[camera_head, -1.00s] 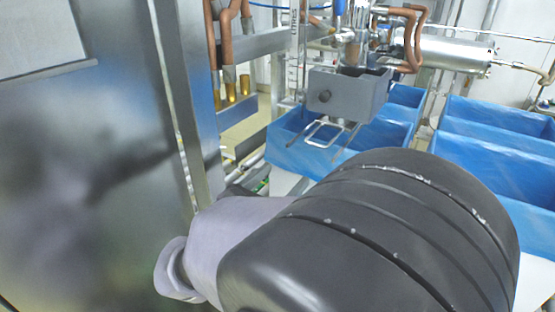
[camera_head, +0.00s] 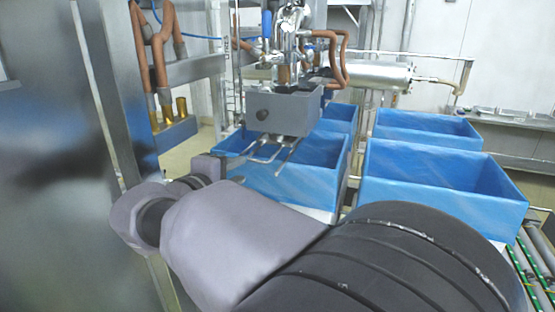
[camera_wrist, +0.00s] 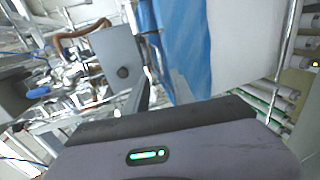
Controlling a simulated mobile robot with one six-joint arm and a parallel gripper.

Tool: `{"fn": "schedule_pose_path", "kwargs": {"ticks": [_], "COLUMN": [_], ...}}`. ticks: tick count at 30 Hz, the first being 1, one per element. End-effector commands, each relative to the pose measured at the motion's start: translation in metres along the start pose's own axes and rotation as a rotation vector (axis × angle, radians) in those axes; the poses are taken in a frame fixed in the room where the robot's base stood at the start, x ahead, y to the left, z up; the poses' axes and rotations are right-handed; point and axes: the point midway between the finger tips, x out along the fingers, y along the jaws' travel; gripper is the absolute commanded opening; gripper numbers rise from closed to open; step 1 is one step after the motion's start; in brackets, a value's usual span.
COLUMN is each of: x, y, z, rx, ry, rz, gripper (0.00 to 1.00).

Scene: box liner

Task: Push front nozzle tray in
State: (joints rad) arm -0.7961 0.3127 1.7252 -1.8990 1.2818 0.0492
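The front nozzle tray (camera_head: 290,108) is a grey metal box with a dark round knob on its front. It sits under the nozzle pipework, with thin wire prongs (camera_head: 268,152) below it. In the wrist view its grey face and knob (camera_wrist: 116,58) show at upper left, tilted. My gripper (camera_head: 212,166) is small and partly hidden behind my wrist in the head view, left of and below the tray, seemingly apart from it. In the wrist view the gripper's dark edge and body with a green light fill the bottom. Whether its fingers are open is not clear.
Blue-lined boxes stand below the tray (camera_head: 305,175) and to the right (camera_head: 440,185), with more behind. Copper pipes (camera_head: 160,55) and a steel cabinet (camera_head: 50,180) are at left. A steel cylinder (camera_head: 375,75) lies behind the tray. Rollers (camera_head: 532,265) run at lower right.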

Motion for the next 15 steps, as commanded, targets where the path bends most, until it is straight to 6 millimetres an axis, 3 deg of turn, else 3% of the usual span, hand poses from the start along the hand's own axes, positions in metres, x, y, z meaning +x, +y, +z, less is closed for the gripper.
{"fn": "schedule_pose_path", "kwargs": {"ticks": [3, 9, 15], "x": [0.038, 0.093, 0.129], "y": [-0.004, -0.003, -0.002], "z": [0.001, 0.002, 0.001], "rx": [-0.002, -0.003, -0.005], "ry": [-0.005, -0.005, -0.003], "rz": [0.0, 0.001, 0.001], "gripper": [0.3, 0.3, 0.3]}}
